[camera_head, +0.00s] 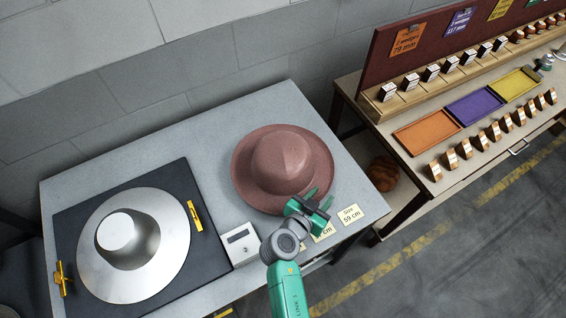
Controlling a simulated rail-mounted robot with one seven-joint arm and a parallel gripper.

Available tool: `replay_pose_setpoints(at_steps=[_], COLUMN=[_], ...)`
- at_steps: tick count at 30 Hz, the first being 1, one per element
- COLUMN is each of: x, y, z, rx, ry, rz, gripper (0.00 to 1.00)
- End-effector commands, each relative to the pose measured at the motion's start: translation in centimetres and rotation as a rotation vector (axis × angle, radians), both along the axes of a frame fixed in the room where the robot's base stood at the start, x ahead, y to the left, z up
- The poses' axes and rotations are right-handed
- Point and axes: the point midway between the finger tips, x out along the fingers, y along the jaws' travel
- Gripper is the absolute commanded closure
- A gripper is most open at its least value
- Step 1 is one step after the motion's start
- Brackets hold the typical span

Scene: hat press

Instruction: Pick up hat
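A brownish-pink hat (283,165) with a wide brim lies crown up on the grey table (225,125). My gripper (317,197) is at the hat's near right brim edge, coming in from the lower right. Its two green fingers point up towards the brim and are spread apart, with one overlapping the brim in the picture. I cannot tell whether the fingers touch the brim or have it between them. The hat stays flat and level.
A metal hat form (150,262) on a dark plate with yellow clamps (194,216) stands left. A small white box (240,243) and size cards (350,216) lie near the front edge. Another table with coloured trays (427,131) stands right, across a gap.

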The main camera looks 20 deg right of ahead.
Motion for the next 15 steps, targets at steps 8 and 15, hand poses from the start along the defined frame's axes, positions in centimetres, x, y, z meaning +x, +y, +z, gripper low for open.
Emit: replay_pose_setpoints(at_steps=[8,15], x=[1.27,1.24], y=[-1.59,-1.55], z=[-0.82,-0.79], rx=[-0.001,-0.001], ry=[-0.001,-0.001], rz=[0.001,0.001], gripper=[0.65,0.89])
